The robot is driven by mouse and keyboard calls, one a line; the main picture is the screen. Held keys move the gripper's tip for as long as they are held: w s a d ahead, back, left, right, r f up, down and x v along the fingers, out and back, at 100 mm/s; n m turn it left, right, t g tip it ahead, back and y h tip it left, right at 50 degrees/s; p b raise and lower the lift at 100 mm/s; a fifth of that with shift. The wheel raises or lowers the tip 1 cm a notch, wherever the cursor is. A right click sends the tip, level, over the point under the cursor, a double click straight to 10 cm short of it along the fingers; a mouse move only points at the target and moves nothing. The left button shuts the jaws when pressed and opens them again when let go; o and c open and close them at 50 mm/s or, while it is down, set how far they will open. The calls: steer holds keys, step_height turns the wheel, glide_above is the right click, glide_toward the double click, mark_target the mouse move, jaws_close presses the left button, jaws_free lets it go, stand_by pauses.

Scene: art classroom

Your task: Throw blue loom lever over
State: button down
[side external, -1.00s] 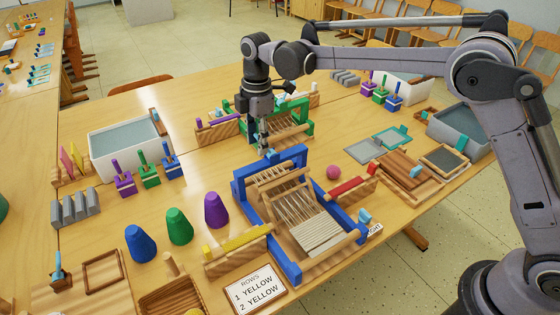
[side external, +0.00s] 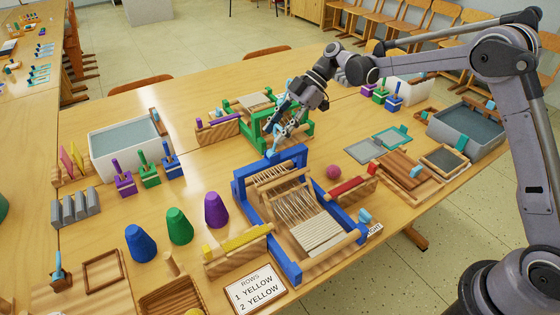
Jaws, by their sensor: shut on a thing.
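The blue loom (side external: 242,196) stands mid-table with pale warp threads and a woven strip in its frame. A small light-blue lever (side external: 271,153) shows at its back beam. My gripper (side external: 275,141) comes down from the upper right, strongly tilted, with its fingertips at this lever. It is shut on the lever; the fingers partly hide it, so its exact angle is unclear. Another light-blue knob (side external: 365,216) sits at the loom's right front, beside a partly hidden white label.
A green loom (side external: 302,130) stands right behind my gripper. Purple, green and blue cones (side external: 179,227) and a ROWS card (side external: 256,288) are on the left and front.

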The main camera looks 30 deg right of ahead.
steer(key=shift+d+f, duration=0.25)
steer(key=shift+d, duration=0.25)
steer(key=shift+d+f, duration=0.2)
steer(key=shift+d, duration=0.4)
steer(key=c, duration=0.8)
jaws_free()
steer(key=shift+o, duration=0.2)
steer(key=shift+r, duration=0.15)
steer(key=v, duration=1.1)
steer(key=shift+d+r, duration=0.25)
steer(key=shift+r, duration=0.05)
